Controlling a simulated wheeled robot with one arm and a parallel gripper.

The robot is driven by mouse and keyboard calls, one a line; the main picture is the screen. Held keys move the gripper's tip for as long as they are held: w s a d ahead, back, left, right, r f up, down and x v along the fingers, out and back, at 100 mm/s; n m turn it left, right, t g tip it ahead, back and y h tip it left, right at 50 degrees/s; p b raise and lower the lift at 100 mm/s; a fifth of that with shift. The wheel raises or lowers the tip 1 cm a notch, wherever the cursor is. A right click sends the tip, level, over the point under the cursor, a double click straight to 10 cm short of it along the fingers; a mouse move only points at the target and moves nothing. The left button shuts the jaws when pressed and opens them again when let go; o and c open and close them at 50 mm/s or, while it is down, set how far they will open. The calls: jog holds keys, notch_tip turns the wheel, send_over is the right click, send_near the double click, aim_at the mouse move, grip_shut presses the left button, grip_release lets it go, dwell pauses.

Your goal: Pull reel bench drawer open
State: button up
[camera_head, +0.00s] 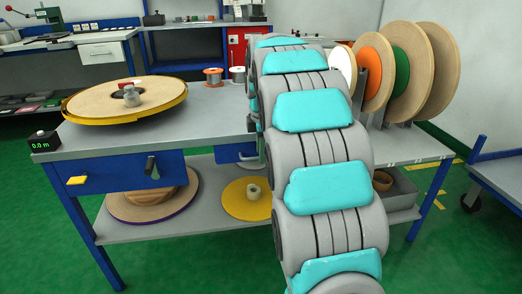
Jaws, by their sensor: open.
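The reel bench (215,139) has a grey top and blue legs. A blue front panel (122,172) under its left part bears a dark handle (151,167) and a yellow block at its left. A second, smaller blue panel (233,153) sits under the top further right, partly covered by my arm. I cannot tell for sure which panel is the drawer; neither visibly stands open. My arm rises from the lower right over the bench, and its far end is hidden behind its own links. My gripper does not show.
A large reel (105,103) overhangs the bench's left end beside a small display (43,142). Spools (214,77) stand at the back. Upright reels (408,74) stand at the right. The lower shelf (206,216) holds more reels. A blue-framed cart (499,172) stands far right. Green floor is free in front.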

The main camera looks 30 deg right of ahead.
jog(key=shift+f, duration=0.1)
jog(key=shift+c, duration=0.2)
grip_shut()
dwell(1.2)
